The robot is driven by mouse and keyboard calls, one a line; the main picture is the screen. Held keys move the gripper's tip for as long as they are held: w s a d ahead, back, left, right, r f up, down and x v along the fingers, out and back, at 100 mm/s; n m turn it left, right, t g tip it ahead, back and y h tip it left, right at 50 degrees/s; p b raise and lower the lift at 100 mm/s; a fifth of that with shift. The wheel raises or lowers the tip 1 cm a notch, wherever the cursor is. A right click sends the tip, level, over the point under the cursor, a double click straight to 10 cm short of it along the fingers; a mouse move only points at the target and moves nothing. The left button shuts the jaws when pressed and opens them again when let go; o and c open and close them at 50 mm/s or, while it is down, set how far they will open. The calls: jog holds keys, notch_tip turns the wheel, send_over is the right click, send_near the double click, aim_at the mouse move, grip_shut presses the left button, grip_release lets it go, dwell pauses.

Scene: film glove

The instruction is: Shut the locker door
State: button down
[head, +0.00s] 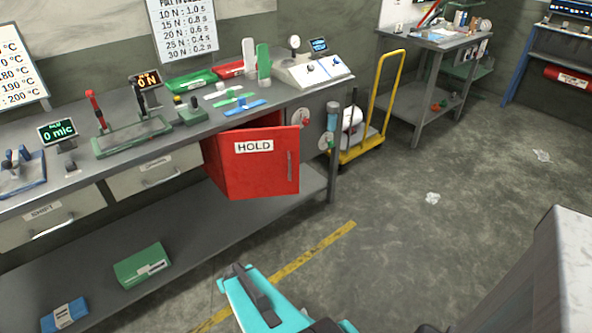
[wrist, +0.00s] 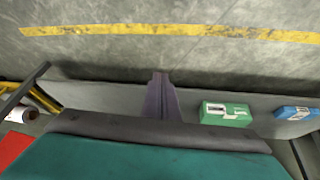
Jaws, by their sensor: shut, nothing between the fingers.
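The red locker door (head: 258,165) hangs below the front of the workbench in the head view, with a HOLD label and a vertical handle near its right edge. It stands ajar, swung out from the red locker; a dark red gap shows above it. A red patch (wrist: 12,148) at the lower left of the wrist view may be part of it. My gripper (head: 236,270) is teal with dark fingers, shut and empty, in front of the bench and below the door, not touching it. Its closed fingers (wrist: 160,82) show in the wrist view.
The workbench (head: 75,180) carries gauges and tools. Its lower shelf holds a green box (head: 142,265) and a blue box (head: 65,315). A yellow-handled trolley (head: 385,85) stands right of the locker. Open floor with a yellow line (head: 315,250) lies in front.

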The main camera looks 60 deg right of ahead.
jog(key=s+d+r+m+t+h, duration=0.1)
jog(key=d+r+m+t+h, duration=0.2)
jog(key=d+r, duration=0.8)
jog(key=s+d+r+m+t+h, duration=0.1)
jog(key=d+r+t+h, duration=0.4)
jog(key=d, duration=1)
jog(key=s+d+r+h, duration=0.2)
jog(key=s+d+r, duration=0.4)
jog(key=r, duration=0.4)
jog(key=shift+g+h+b, duration=0.3)
jog(key=shift+g+b, duration=0.1)
jog(key=shift+b, duration=0.05)
jog(key=shift+w+d+f, duration=0.1)
jog(key=shift+d+f, duration=0.05)
jog(key=b+x, duration=0.3)
jog(key=b, duration=0.4)
jog(key=shift+w+d+f, duration=0.1)
jog(key=shift+w+d, duration=0.15)
jog(key=shift+w, duration=0.05)
jog(key=shift+w+d+b, duration=0.25)
jog(key=shift+d+b, duration=0.1)
jog(key=shift+b, duration=0.9)
